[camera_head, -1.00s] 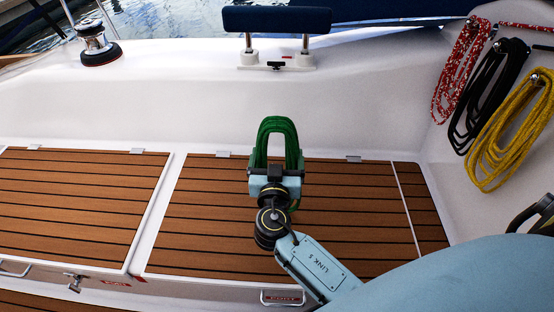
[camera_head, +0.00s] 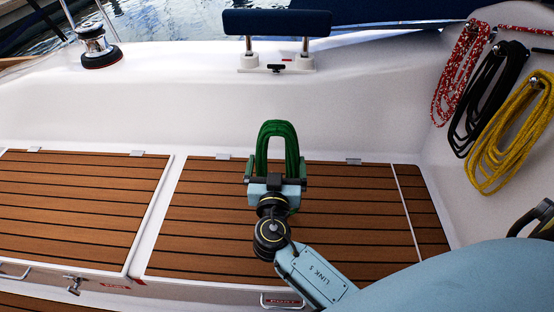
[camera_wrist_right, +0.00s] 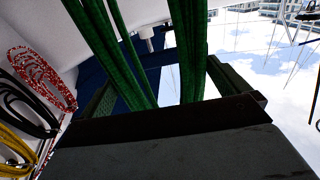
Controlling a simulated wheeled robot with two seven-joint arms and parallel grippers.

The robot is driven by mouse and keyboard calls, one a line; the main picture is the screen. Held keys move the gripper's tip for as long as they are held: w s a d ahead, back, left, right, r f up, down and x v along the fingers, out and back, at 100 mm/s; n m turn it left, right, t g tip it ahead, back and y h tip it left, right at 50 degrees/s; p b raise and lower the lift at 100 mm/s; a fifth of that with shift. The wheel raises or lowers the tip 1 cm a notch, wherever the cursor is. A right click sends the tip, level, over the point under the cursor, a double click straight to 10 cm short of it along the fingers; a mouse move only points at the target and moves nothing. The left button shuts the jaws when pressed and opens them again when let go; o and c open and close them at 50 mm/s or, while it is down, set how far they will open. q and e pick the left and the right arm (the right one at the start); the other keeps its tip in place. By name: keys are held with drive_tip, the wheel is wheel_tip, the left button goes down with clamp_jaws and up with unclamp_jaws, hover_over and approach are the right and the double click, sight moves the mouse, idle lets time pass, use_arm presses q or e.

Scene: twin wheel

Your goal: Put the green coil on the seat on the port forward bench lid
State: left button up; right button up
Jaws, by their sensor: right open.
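The green coil (camera_head: 277,137) stands upright as a tall loop over the far part of the right-hand teak bench lid (camera_head: 345,215). My right gripper (camera_head: 277,168) is open, with a finger on each side of the coil. The coil's lower part is hidden behind the gripper, so I cannot tell whether it touches the lid. In the right wrist view, green strands (camera_wrist_right: 187,50) pass between the spread fingers. My left gripper is not in view.
A second teak lid (camera_head: 75,205) lies to the left. Red-white (camera_head: 460,75), black (camera_head: 487,100) and yellow (camera_head: 510,135) coils hang on the right wall. A winch (camera_head: 98,47) and a blue backrest (camera_head: 277,22) stand on the coaming behind. The lid around the gripper is clear.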

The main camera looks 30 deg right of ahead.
drive_tip(key=v, duration=1)
drive_tip(key=s+d+f+n+g+y, duration=0.2)
drive_tip(key=s+d+f+g, duration=0.45)
drive_tip(key=f, duration=0.35)
drive_tip(key=s+a+f+n+g+y, duration=0.1)
drive_tip(key=s+f+n+g+y, duration=0.3)
drive_tip(key=s+n+g+y, duration=0.1)
drive_tip(key=shift+s+a+f+n+y, duration=0.35)
drive_tip(key=shift+s+n+y, duration=0.25)
drive_tip(key=shift+s+y, duration=0.7)
drive_tip(key=shift+s+g+h, duration=0.25)
drive_tip(key=shift+h, duration=0.05)
